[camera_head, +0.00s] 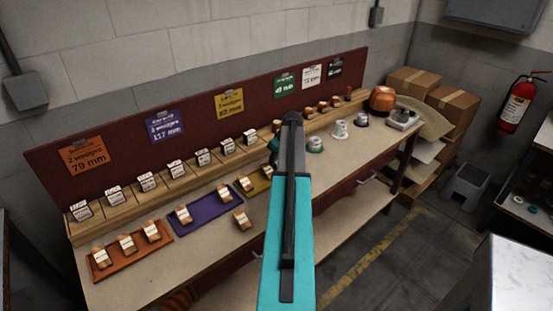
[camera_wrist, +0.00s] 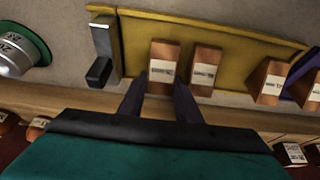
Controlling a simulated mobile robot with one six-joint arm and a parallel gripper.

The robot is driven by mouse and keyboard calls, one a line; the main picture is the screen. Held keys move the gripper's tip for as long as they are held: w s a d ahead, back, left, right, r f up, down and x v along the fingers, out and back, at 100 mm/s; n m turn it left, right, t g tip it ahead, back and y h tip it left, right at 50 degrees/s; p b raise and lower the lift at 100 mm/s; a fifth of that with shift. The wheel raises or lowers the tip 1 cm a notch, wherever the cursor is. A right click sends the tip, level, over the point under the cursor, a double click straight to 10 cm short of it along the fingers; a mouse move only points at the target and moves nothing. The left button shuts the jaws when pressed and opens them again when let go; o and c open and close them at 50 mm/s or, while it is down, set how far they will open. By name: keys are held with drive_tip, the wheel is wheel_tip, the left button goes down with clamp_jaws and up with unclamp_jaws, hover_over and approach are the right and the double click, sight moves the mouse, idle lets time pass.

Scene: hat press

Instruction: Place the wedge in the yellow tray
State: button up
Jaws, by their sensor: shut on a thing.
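In the wrist view the yellow tray (camera_wrist: 225,38) spans the upper middle. My gripper (camera_wrist: 160,95) is over it, its dark fingers shut on a wooden wedge with a white label (camera_wrist: 163,62). I cannot tell whether the held wedge touches the tray floor. A second wedge (camera_wrist: 206,66) stands beside it in the tray, a small gap apart. A third wedge (camera_wrist: 268,80) is near the tray's right end. In the head view my teal arm hides the gripper and much of the yellow tray (camera_head: 258,188).
The purple tray (camera_head: 205,208) and orange tray (camera_head: 130,258) hold wedges. A loose wedge (camera_head: 242,220) lies on the bench in front. A metal and black piece (camera_wrist: 100,50) sits at the yellow tray's left end. A green-rimmed metal form (camera_wrist: 20,50) stands beyond it.

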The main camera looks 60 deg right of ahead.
drive_tip(key=shift+f, duration=0.25)
drive_tip(key=o, duration=0.9)
drive_tip(key=shift+c, duration=0.2)
drive_tip(key=b+v, duration=0.2)
drive_tip(key=v, duration=1)
drive_tip(key=shift+b, duration=0.35)
drive_tip(key=shift+w+r, duration=0.1)
drive_tip(key=shift+r, duration=0.05)
